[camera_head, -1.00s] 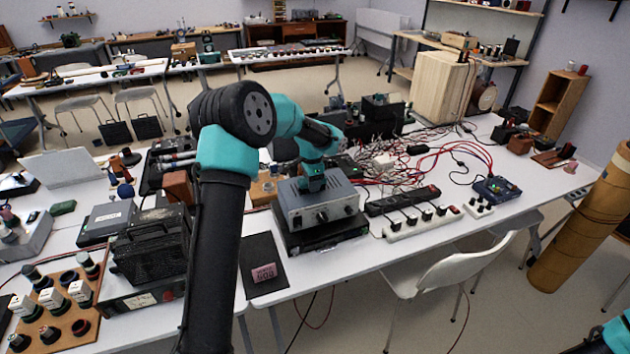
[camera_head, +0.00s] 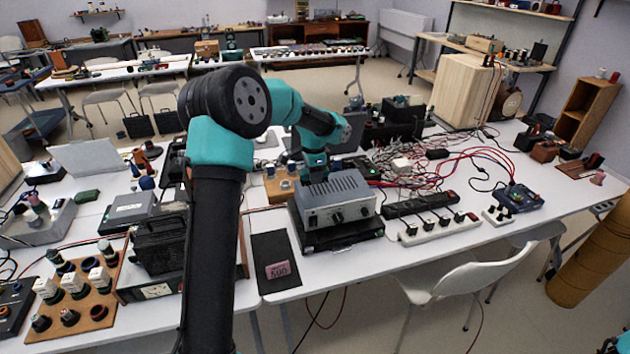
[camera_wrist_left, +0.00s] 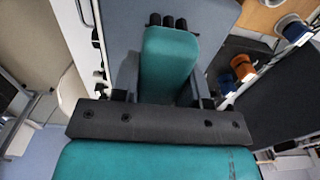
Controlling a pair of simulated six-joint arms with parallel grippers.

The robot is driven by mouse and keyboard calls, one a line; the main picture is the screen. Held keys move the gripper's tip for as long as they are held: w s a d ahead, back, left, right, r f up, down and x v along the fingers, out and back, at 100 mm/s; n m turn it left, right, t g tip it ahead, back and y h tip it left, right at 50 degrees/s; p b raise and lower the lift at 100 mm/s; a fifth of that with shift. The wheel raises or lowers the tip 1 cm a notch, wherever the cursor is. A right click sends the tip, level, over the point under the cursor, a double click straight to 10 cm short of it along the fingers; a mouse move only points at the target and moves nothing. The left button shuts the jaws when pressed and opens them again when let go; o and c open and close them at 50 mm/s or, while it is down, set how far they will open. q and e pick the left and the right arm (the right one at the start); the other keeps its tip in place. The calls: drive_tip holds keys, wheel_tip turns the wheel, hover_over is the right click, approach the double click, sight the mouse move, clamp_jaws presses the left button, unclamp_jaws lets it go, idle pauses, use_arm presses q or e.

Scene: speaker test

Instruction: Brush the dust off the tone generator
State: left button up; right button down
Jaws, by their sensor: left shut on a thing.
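A grey metal box with knobs on its front and a vented top (camera_head: 336,203), which looks like the tone generator, sits on a flat black unit on the near table. My left gripper (camera_head: 312,172) is at the box's back left corner, pointing down. In the left wrist view its two dark fingers (camera_wrist_left: 165,85) are closed on a teal block with black rounded ends (camera_wrist_left: 168,62), which looks like the brush. Whether its tip touches the box is hidden. I cannot make out any dust. Only a bit of my right arm shows at the bottom right corner; its gripper is out of view.
A white power strip (camera_head: 438,229) and a black one lie right of the box. Tangled red cables (camera_head: 425,170) lie behind them. A dark mat with a pink label (camera_head: 276,262) is at front left. A blue knobbed box (camera_head: 517,199) stands to the right.

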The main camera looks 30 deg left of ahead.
use_arm(q)
drive_tip(key=shift+r, duration=1.8)
